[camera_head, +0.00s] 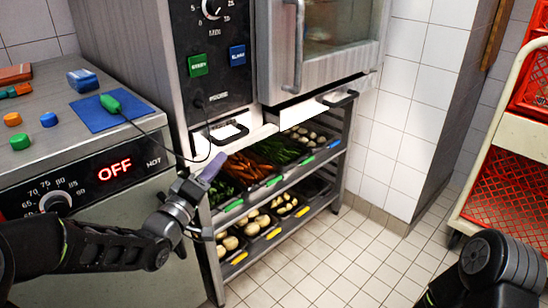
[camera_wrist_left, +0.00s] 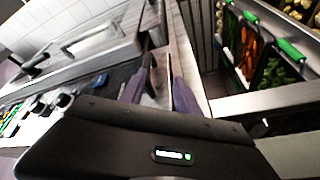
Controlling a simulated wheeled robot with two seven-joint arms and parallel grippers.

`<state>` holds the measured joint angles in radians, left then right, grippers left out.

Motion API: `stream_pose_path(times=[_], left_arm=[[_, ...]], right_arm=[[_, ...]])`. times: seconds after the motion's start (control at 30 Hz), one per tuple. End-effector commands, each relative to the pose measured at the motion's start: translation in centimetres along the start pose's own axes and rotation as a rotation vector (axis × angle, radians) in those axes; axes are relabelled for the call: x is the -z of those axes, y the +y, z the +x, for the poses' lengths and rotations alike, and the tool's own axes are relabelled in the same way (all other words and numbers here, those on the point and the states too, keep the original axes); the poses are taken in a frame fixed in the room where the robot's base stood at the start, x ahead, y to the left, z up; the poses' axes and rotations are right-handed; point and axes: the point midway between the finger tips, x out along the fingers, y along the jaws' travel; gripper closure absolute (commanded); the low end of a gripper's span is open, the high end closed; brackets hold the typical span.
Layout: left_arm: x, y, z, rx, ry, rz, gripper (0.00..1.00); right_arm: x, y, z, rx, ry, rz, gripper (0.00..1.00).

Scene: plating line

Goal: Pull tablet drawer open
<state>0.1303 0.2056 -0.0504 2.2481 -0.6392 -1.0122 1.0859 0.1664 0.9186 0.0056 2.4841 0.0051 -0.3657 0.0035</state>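Two pale drawer fronts with dark handles sit below the oven: one under the control panel (camera_head: 229,131) and one under the glass door (camera_head: 341,98). Both look shut or nearly so; no label tells which is the tablet drawer. My left gripper (camera_head: 208,172) is below and left of the nearer handle, clear of it, beside the rack's corner. In the left wrist view its two purple fingers (camera_wrist_left: 158,92) stand apart with nothing between them. My right arm shows at the lower right edge; its gripper is out of view.
A rack (camera_head: 240,205) of vegetable trays stands below the oven. A cable runs from the oven panel to a green probe (camera_head: 110,103) on the left counter. A trolley with red crates (camera_head: 505,195) stands right. Tiled floor (camera_head: 330,260) is clear between.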

Motion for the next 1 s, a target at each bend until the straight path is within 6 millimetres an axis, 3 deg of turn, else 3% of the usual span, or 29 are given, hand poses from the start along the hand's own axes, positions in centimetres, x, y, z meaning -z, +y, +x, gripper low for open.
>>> stream_pose_path(times=[0.07,0.2,0.57,1.0], left_arm=[[0.7,0.6,-0.2,-0.051,0.020,-0.007,0.62],[1.3,1.6,-0.3,-0.077,0.026,-0.016,0.62],[1.2,1.6,0.1,-0.074,0.025,-0.017,0.62],[1.3,2.0,6.0,-0.074,0.024,-0.016,0.62]], right_arm=[[0.0,0.6,1.4,0.000,0.002,0.001,0.64],[0.1,0.6,1.4,-0.001,0.003,0.001,0.64],[0.1,0.5,1.3,-0.001,0.003,0.000,0.64],[0.2,0.8,2.3,-0.001,0.008,0.001,0.64]])
